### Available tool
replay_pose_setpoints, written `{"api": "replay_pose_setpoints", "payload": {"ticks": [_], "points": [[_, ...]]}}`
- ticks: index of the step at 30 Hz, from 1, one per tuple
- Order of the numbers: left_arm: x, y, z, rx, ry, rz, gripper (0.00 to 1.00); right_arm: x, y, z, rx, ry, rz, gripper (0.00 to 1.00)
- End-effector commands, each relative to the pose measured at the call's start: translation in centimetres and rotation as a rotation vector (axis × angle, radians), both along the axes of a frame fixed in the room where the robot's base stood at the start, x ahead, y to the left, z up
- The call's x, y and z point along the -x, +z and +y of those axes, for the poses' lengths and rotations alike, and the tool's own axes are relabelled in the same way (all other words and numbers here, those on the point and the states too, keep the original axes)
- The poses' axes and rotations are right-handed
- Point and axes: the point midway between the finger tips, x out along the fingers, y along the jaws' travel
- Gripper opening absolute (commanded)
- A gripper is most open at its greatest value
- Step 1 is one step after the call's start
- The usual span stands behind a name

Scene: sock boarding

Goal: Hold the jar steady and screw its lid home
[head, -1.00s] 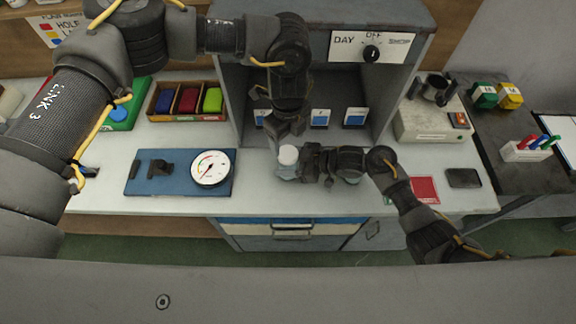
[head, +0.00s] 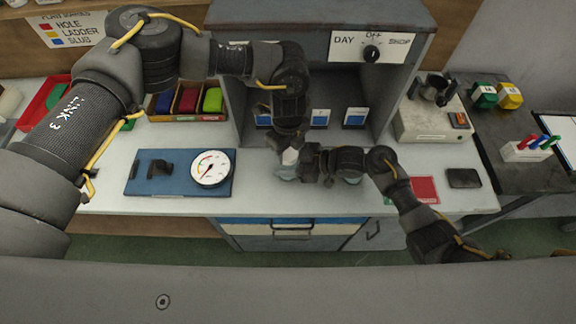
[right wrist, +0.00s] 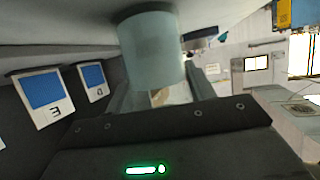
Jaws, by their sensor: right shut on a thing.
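The jar (head: 286,173) is a small pale, see-through vessel standing on the counter in front of the grey cabinet. It shows large in the right wrist view (right wrist: 152,48) as a grey-blue cylinder between the fingers. The white lid (head: 290,157) is at the jar's top; whether it is seated or tilted I cannot tell. My right gripper (head: 299,165) comes from the right and is shut on the jar. My left gripper (head: 290,147) points down from above, its fingertips at the lid. Its fingers partly hide the lid, and their gap is too small to judge.
A blue board (head: 140,188) with a dial gauge (head: 211,168) lies to the left. A box of coloured blocks (head: 187,102) stands behind it. The grey cabinet (head: 420,50) rises close behind the grippers. A red card (head: 424,189) and a dark flat object (head: 464,178) lie to the right.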

Motion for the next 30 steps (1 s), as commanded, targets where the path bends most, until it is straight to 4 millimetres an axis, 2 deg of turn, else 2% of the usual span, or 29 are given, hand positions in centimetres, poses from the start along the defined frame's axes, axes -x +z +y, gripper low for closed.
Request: {"api": "replay_pose_setpoints", "payload": {"ticks": [1,4,10,11,16,26,30], "points": [[0.0,0.0,0.0,0.0,0.0,0.0,0.36,0.0,0.0,0.0,-0.001,0.0,0.0,0.0],[0.0,0.0,0.0,0.0,0.0,0.0,0.24,0.0,0.0,0.0,-0.001,-0.001,-0.001,0.0],[0.0,0.0,0.0,-0.001,-0.005,0.001,0.23,0.0,0.0,0.0,-0.001,-0.001,-0.001,0.0],[0.0,0.0,0.0,-0.001,-0.005,0.001,0.52,0.0,0.0,0.0,-0.001,-0.001,-0.001,0.0],[0.0,0.0,0.0,0.0,-0.005,0.0,0.74,0.0,0.0,0.0,0.0,-0.001,0.0,0.0],[0.0,0.2,0.0,0.0,-0.005,0.0,0.76,0.0,0.0,0.0,-0.001,-0.001,-0.001,0.0],[0.0,1.7,0.0,0.001,-0.005,0.0,0.76,0.0,0.0,0.0,0.0,-0.001,0.0,0.0]]}}
